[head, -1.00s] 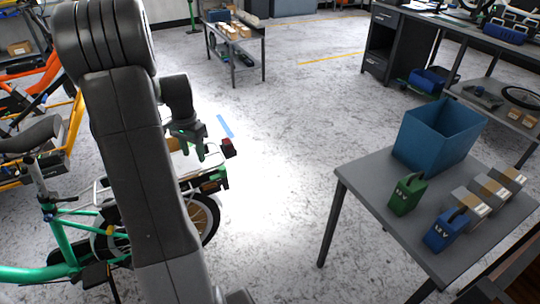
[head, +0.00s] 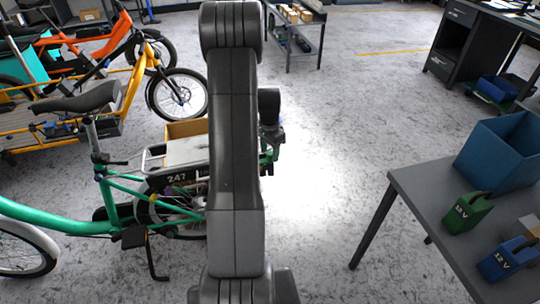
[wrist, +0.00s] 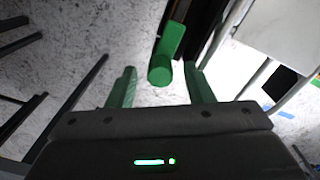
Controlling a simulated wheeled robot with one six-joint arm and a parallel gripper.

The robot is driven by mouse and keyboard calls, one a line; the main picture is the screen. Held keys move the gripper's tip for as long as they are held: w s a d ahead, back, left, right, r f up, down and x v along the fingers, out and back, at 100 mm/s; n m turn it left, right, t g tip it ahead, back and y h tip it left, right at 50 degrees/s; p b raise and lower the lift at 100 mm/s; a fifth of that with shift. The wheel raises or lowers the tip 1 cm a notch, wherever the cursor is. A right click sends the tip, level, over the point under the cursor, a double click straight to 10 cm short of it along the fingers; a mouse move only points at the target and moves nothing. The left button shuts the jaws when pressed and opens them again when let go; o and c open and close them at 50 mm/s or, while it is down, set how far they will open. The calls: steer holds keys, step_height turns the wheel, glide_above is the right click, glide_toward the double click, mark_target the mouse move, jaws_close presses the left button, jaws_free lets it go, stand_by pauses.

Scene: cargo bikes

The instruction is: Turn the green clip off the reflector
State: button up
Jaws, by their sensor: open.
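In the wrist view, a green clip (wrist: 168,52), a bar with a rounded end, sits in front of and between my two fingertips. My gripper (wrist: 160,86) is open, with a green finger on each side and bare gaps to the clip. In the head view my gripper (head: 270,150) is at the rear end of the green bike (head: 130,190), largely hidden by my arm. I cannot make out the reflector clearly in either view.
A grey table (head: 415,190) stands at right with a blue bin (head: 500,150), a green 12 V battery (head: 468,212) and a blue one (head: 508,260). An orange bike (head: 85,45) is at back left. The floor between bike and table is clear.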

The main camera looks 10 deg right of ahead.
steer(key=shift+f, duration=1)
